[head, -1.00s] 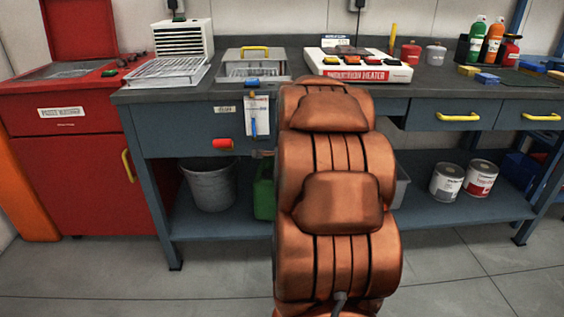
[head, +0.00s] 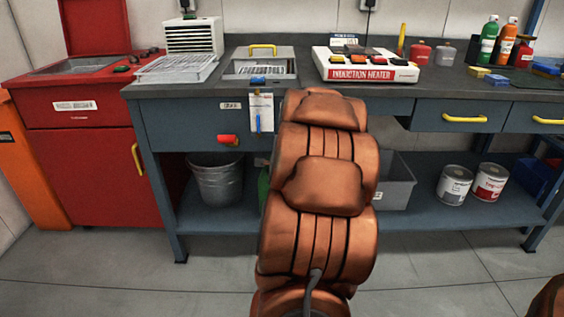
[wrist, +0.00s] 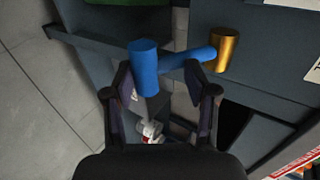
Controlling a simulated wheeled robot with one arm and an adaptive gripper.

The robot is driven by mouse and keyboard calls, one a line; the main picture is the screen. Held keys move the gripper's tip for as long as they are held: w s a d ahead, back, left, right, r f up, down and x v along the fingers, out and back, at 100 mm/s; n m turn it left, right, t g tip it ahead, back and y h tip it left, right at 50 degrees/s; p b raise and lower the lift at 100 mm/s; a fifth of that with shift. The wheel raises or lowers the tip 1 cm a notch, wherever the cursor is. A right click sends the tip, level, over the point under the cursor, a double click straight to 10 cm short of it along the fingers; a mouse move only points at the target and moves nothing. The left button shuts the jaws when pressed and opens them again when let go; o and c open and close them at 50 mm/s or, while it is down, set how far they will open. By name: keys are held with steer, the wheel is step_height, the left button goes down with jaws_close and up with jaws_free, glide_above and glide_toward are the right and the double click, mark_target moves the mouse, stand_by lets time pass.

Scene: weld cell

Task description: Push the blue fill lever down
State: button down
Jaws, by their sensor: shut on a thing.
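In the wrist view, the blue fill lever (wrist: 181,61) has a thick blue grip (wrist: 144,59) and a bar that runs right to a brass-coloured pivot (wrist: 227,49). My gripper (wrist: 160,78) has one finger on each side of the lever's grip end and is shut on it. The exact contact points are hard to make out in the dim picture. In the head view, my copper-coloured arm reaches to the bench front and hides both the gripper and the lever.
The grey workbench (head: 390,92) carries an induction heater (head: 365,70). A bucket (head: 217,180), a grey bin (head: 398,183) and paint cans (head: 454,185) stand on the lower shelf. Open floor lies in front.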

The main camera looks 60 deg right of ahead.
steer(key=shift+w, duration=0.15)
steer(key=shift+c, duration=2.3)
jaws_free()
steer(key=shift+s+a+r, duration=0.3)
steer(key=shift+r, duration=0.1)
steer(key=v, duration=1)
steer(key=shift+a, duration=0.4)
steer(key=shift+s+r, duration=0.1)
steer(key=shift+s, duration=0.05)
